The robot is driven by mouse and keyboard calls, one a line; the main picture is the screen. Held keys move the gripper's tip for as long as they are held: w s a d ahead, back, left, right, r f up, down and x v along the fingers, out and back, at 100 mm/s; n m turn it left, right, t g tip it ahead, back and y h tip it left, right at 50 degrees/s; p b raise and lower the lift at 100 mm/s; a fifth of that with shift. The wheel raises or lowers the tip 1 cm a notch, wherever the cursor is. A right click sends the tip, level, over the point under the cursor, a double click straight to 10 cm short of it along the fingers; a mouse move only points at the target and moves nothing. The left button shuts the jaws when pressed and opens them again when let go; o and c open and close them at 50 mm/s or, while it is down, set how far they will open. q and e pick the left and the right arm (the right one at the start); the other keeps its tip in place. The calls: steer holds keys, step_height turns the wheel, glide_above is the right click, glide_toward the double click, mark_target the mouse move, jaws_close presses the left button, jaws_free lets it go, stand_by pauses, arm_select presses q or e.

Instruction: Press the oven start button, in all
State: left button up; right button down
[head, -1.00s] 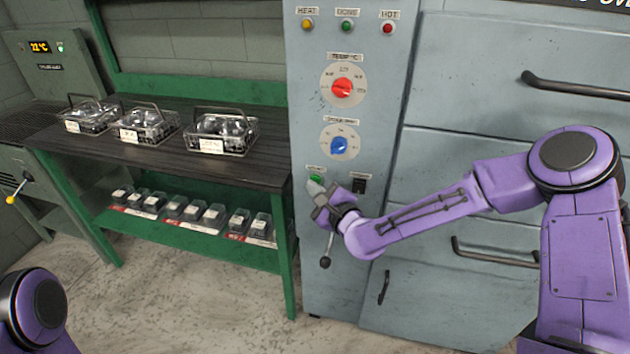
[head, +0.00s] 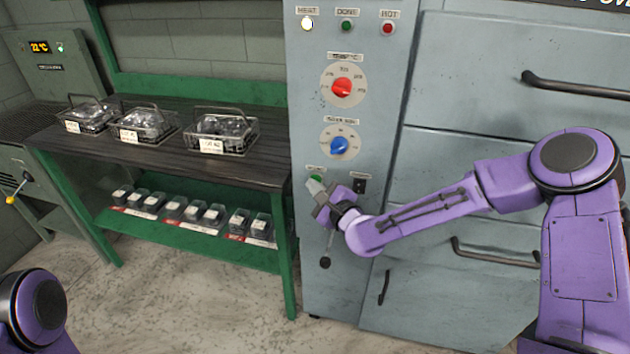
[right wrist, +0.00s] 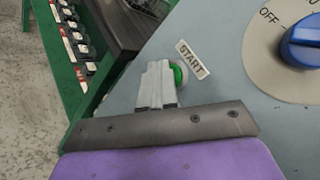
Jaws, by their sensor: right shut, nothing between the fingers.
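The oven's green start button (head: 316,179) is on the grey control panel, below the blue dial. My right gripper (head: 314,186) is shut and empty, with its fingertips at the button in the head view. In the right wrist view the closed fingers (right wrist: 160,75) lie beside the green button (right wrist: 178,75), covering part of it, under the START label (right wrist: 192,60). I cannot tell whether they touch it or how deep it is pressed. The HEAT lamp (head: 307,24) glows bright. My left gripper is out of view; only part of that arm shows at lower left.
A red dial (head: 342,87), a blue dial (head: 339,145) and a black switch (head: 359,186) are on the same panel. Left of it stands a green bench (head: 200,250) with wire baskets on top and small boxes below. Drawer handles project at right.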

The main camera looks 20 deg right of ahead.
steer(key=shift+s+a, duration=0.4)
steer(key=shift+s, duration=0.25)
steer(key=s+a, duration=0.1)
steer(key=s, duration=0.1)
steer(key=s+a, duration=0.1)
steer(key=s, duration=0.1)
steer(key=shift+a+b, duration=0.35)
steer(key=shift+a, duration=0.05)
stand_by(0.5)
